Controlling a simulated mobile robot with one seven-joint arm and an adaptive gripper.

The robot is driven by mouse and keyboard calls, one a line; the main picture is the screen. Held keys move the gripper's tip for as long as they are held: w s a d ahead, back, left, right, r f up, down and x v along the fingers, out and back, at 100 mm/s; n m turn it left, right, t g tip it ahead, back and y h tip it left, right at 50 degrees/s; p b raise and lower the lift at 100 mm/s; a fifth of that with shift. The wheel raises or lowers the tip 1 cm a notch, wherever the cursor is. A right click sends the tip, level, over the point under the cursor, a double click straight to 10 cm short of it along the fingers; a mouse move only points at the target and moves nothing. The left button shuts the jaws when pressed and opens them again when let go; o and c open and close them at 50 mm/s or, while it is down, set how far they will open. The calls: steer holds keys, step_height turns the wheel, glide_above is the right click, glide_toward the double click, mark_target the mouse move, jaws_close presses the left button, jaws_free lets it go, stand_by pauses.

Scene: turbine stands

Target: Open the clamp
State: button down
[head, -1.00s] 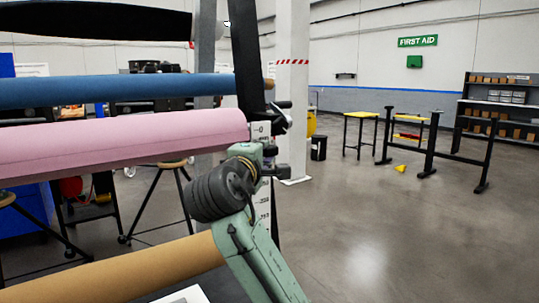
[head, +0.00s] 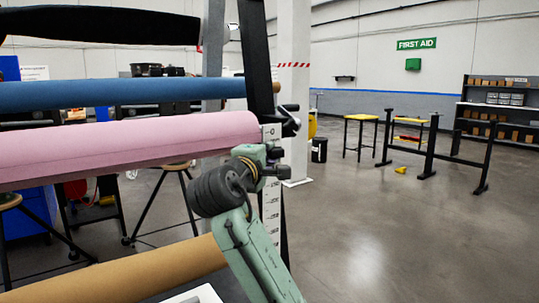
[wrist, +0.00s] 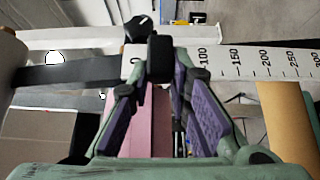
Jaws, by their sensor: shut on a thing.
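The clamp (head: 290,121) is black, with a knob and a short lever. It sits on the dark upright at the right end of the pink roll, by the top of a white ruler. In the wrist view its dark knob (wrist: 140,28) stands above a black block (wrist: 160,58). My gripper (head: 276,163) is just below the clamp in the head view. In the wrist view my gripper (wrist: 158,82) has its purple-padded fingers closing in around the black block, shut on the clamp. The exact contact is partly hidden by the fingertips.
The pink roll (head: 130,145), a blue roll (head: 120,94) and a brown roll (head: 130,272) extend left from the stand. The white ruler (wrist: 250,62) runs beside the clamp. A white pillar (head: 294,90) stands behind.

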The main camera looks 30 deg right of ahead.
steer(key=shift+w+a+r, duration=0.1)
steer(key=shift+w+a, duration=0.15)
steer(key=shift+a, duration=0.15)
steer(key=c, duration=1.7)
jaws_free()
steer(key=shift+w+a, duration=0.1)
steer(key=shift+o, duration=1.1)
steer(key=shift+s+d, duration=0.2)
steer(key=shift+d, duration=0.1)
steer(key=v, duration=1.2)
